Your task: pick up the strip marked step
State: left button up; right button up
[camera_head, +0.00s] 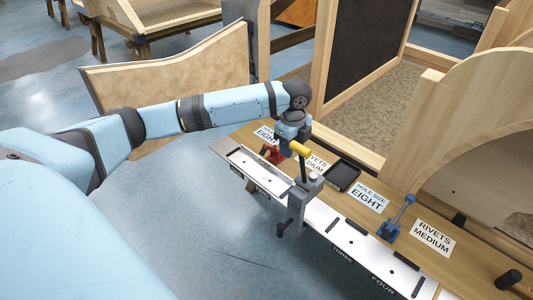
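I can read no strip marked step. A pale metal strip (250,166) lies along the front left end of the wooden bench, with small dark marks near its ends. A longer white strip (340,230) runs along the front edge further right, beyond a grey clamp (303,198). My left gripper (284,146) points down over the bench's left end, close to a red tool (272,154) and a yellow handle (300,149). Its fingertips are small and partly hidden, so I cannot tell whether they are open. My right gripper is not in view.
A black tray (343,175), a blue tool (396,219) and a dark cylinder (508,279) are on the bench. Paper labels read "hole size eight" (368,196) and "rivets medium" (433,238). Wooden frames (325,50) stand behind. The floor (190,230) in front is clear.

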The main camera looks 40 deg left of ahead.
pick_arm(q)
send_over(288, 177)
notch_tip(288, 177, down, 6)
jog(key=shift+s+d+f+b, duration=0.15)
jog(key=shift+b, duration=0.3)
jog(key=shift+w+f+b, duration=0.15)
jog(key=shift+f+b, duration=0.2)
jog(key=shift+f, duration=1.15)
jog(key=shift+w+f+b, duration=0.1)
jog(key=shift+f+b, duration=0.2)
jog(key=shift+f, duration=1.2)
jog(key=shift+c, duration=0.2)
jog(key=shift+r, duration=0.1)
grip_shut()
